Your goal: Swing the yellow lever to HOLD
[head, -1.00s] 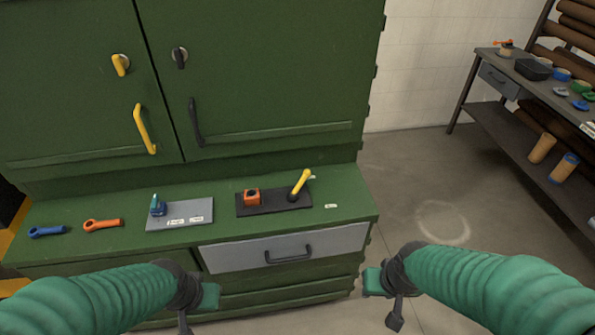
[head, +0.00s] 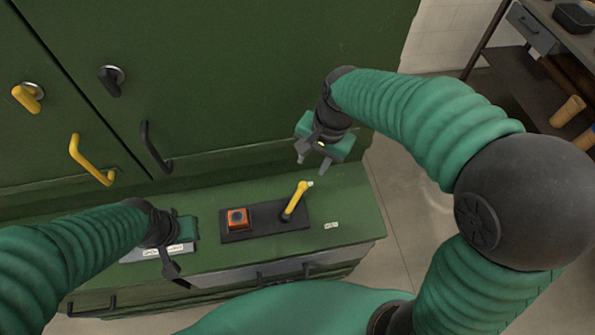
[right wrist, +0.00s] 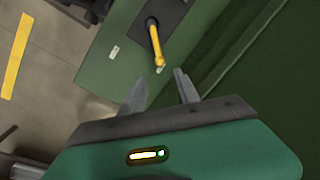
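The yellow lever (head: 295,200) stands on a dark base plate (head: 265,232) on the green cabinet's ledge, its upper end leaning to the right. An orange block (head: 238,218) sits on the same plate, left of the lever. My right gripper (head: 312,160) is open and empty, above and just behind the lever's tip. In the right wrist view the lever (right wrist: 155,42) points toward the gap between the open fingers (right wrist: 162,88), apart from them. My left gripper (head: 174,268) hangs over the ledge's left part; its fingers are too unclear to judge. No HOLD lettering is readable.
The tall green cabinet doors with a yellow handle (head: 90,160) and a black handle (head: 154,148) rise behind the ledge. A small white label (head: 331,225) lies right of the plate. A grey plate (head: 150,252) is partly behind my left gripper. A shelf unit (head: 535,30) stands far right.

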